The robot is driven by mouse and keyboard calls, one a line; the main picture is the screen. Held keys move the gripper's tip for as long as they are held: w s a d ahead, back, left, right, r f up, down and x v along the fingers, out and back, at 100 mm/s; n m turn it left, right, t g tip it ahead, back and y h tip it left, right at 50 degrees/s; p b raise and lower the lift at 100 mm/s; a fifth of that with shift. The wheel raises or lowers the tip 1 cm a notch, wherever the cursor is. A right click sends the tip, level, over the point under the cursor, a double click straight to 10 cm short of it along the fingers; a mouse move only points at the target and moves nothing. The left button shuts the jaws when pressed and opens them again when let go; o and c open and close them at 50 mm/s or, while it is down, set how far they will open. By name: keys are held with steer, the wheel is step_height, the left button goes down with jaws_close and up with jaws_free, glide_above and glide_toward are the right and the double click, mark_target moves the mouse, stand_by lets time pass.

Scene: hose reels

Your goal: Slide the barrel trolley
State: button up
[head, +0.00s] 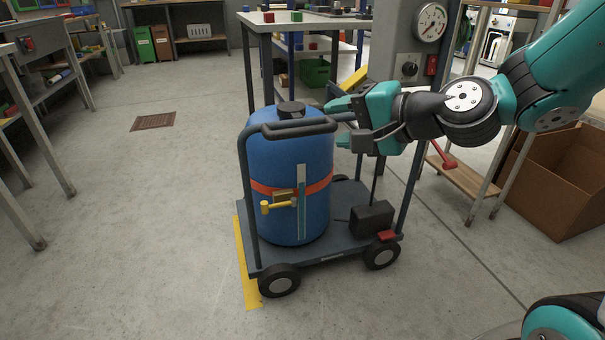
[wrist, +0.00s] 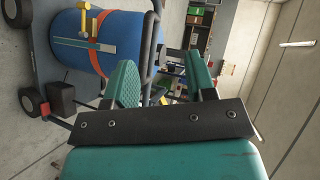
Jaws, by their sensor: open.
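The barrel trolley (head: 330,248) is a dark grey flat cart on black wheels with an upright tube frame. Its push handle (head: 300,128) runs across the top of the near side. A blue barrel (head: 285,160) with an orange strap and a brass tap stands on the deck; it also shows in the wrist view (wrist: 75,50). My gripper (head: 338,123) is open at the handle's right end, its fingers above and below the bar's level. In the wrist view, the dark tube passes close to the left finger of my gripper (wrist: 160,62). I cannot tell whether they touch.
A yellow floor line (head: 246,262) runs along the trolley's left side. A grey post with a gauge (head: 430,22) stands behind my arm. A cardboard box (head: 560,185) is at right, a workbench (head: 30,95) at left. The floor left and in front is clear.

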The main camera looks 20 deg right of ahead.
steer(key=w+d+f+m+t+h+b, duration=0.25)
steer(key=d+f+m+b, duration=0.2)
steer(key=f, duration=0.25)
steer(key=p, duration=0.7)
glide_toward(305, 132)
steer(key=shift+t+y, duration=0.25)
steer(key=shift+t, duration=0.2)
steer(key=x, duration=0.6)
steer(key=f+x, duration=0.1)
steer(key=x, duration=0.3)
steer(key=shift+d, duration=0.1)
steer(key=shift+w+f+m, duration=0.2)
steer(key=shift+w+m, duration=0.05)
steer(key=shift+w, duration=0.2)
jaws_close()
